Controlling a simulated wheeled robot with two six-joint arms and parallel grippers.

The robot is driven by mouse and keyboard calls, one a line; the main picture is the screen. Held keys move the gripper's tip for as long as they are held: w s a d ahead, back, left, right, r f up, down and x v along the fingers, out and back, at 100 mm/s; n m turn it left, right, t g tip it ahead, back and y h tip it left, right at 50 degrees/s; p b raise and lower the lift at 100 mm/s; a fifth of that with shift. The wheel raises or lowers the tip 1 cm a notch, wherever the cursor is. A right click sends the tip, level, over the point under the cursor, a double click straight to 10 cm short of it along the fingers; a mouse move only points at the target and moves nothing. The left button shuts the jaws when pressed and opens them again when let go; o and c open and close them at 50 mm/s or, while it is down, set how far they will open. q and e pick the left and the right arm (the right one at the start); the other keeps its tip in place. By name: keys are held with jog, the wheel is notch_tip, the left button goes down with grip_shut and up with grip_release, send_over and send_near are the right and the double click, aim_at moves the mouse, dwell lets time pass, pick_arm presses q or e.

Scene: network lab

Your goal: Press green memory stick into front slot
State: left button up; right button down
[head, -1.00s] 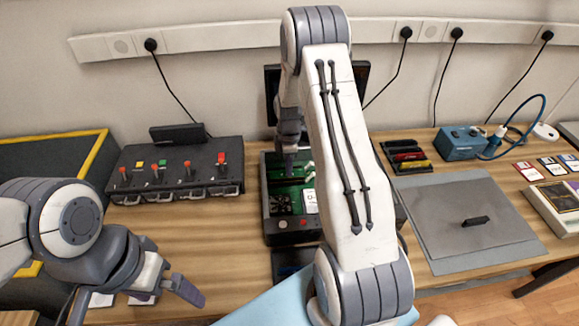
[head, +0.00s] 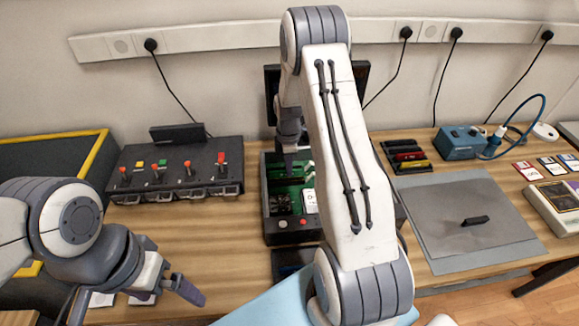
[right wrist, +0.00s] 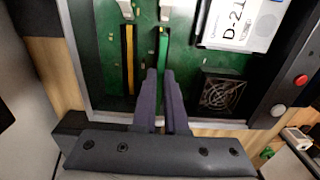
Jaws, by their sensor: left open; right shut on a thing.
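The open computer case (head: 268,225) stands mid-table with a green circuit board inside. My right gripper (head: 289,170) reaches down into it from above. In the right wrist view the right gripper (right wrist: 160,76) is shut, its fingers on the near part of the green memory stick (right wrist: 162,46). The stick lies along a slot line on the board (right wrist: 182,60). A yellow stick (right wrist: 130,55) stands in the line beside it, to the left. I cannot tell how deep the green stick sits. My left gripper (head: 185,290) is open and empty, at the lower left.
A fan (right wrist: 220,94) and a white label card (right wrist: 240,22) are close right of the fingers. A tray with red, yellow and black pieces (head: 405,156) lies right of the case. A switch box (head: 175,170) stands left. A grey mat (head: 465,245) lies right.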

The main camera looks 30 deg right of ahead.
jog(key=shift+f, duration=0.25)
jog(key=shift+f+b, duration=0.6)
jog(key=shift+f, duration=0.1)
jog(key=shift+f, duration=0.5)
dwell(0.8)
jog(key=c, duration=0.9)
grip_release()
jog(key=shift+o, duration=0.4)
jog(key=shift+o, duration=0.9)
jog(key=shift+r, duration=0.15)
